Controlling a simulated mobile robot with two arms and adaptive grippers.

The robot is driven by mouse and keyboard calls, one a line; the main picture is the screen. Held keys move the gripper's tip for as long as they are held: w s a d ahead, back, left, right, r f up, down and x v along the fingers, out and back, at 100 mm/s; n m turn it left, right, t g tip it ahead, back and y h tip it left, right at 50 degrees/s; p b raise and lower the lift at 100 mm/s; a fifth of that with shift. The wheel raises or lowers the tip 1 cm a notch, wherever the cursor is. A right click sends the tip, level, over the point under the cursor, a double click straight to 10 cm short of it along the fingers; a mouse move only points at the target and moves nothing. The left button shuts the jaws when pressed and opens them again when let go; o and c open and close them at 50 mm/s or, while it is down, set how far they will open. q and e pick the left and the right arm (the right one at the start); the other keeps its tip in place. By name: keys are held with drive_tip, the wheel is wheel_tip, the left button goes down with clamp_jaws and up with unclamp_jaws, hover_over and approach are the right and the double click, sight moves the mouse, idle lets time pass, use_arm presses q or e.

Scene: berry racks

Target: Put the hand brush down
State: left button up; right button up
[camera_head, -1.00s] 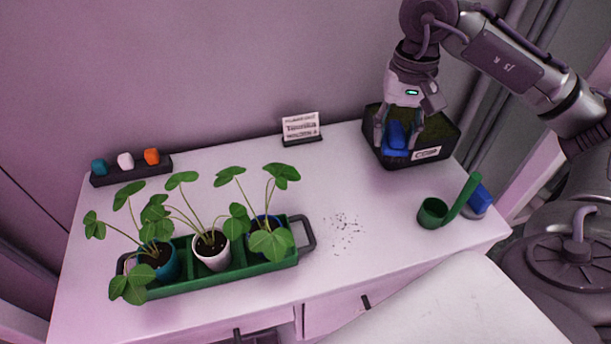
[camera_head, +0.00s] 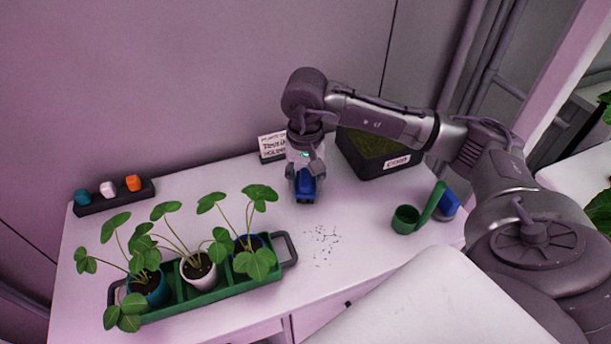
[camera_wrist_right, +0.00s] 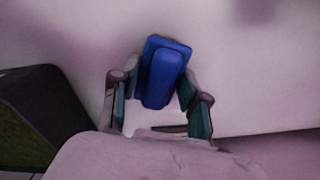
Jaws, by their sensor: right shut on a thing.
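The blue hand brush (camera_head: 305,185) is between the fingers of my right gripper (camera_head: 304,178), which is shut on it. In the head view it is near the back of the white table, in front of the small sign. I cannot tell whether the brush touches the tabletop. In the right wrist view the brush (camera_wrist_right: 163,75) shows as a blue block with a broader plate behind it, between the two fingers (camera_wrist_right: 160,105). My left gripper is not in view.
A dark crate (camera_head: 385,160) stands right of the brush. A sign (camera_head: 272,147) is just behind. Dark crumbs (camera_head: 322,240) lie in front. A green tray (camera_head: 215,291) holds potted plants at left. A green watering can (camera_head: 405,219) and a blue object (camera_head: 447,204) are at right.

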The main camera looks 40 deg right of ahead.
sight(305, 177)
drive_tip(key=shift+f+b, duration=0.3)
drive_tip(key=shift+f, duration=0.05)
drive_tip(key=o, duration=1.2)
drive_tip(key=shift+r, duration=0.1)
drive_tip(key=shift+c, duration=0.2)
drive_tip(key=shift+r, duration=0.1)
drive_tip(key=shift+r, duration=0.25)
wheel_tip(305, 177, up, 12)
drive_tip(key=shift+f+b, duration=0.2)
drive_tip(key=shift+b, duration=0.2)
